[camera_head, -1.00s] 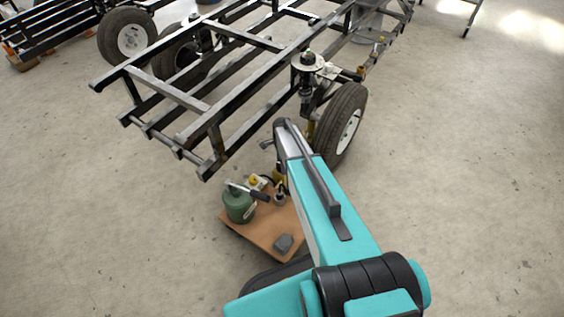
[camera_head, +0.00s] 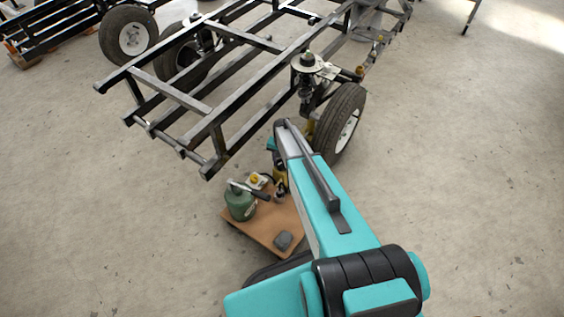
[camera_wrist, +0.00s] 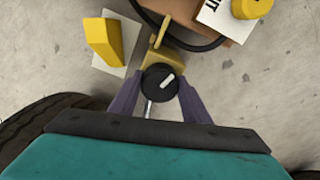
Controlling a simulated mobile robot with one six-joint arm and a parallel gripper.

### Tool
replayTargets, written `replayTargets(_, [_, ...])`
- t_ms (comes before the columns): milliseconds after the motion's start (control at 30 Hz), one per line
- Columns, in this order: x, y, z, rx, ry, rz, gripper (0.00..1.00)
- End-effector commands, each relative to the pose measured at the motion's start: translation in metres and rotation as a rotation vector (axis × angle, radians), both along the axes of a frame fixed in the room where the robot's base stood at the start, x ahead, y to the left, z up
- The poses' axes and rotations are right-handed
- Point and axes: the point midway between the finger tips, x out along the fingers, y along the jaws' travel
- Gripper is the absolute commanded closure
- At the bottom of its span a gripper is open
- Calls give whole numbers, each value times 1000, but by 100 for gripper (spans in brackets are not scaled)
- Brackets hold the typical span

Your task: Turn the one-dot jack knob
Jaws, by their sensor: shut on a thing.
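In the wrist view a round black knob (camera_wrist: 152,85) with a white pointer bar sits between the two purple fingers of my gripper (camera_wrist: 158,92). The fingers are shut on it from the left and right. A yellow jack body (camera_wrist: 163,59) shows just behind the knob, and a thin metal rod (camera_wrist: 148,110) shows below it. I cannot make out any dots on the knob. In the head view my arm hides the fingers and the knob; a bit of yellow (camera_head: 279,182) shows beside my wrist.
A wheel (camera_head: 341,120) of the black trailer frame (camera_head: 215,112) stands close by. A brown board (camera_head: 265,225) carries a green can (camera_head: 239,204) and a grey block (camera_head: 283,240). The wrist view shows a yellow block (camera_wrist: 103,40) by a white card and a black hose (camera_wrist: 190,45).

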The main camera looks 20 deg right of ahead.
Motion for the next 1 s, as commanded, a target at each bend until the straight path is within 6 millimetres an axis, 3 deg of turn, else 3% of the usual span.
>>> replayTargets(1000, [0,-1,1,0,0,951,79])
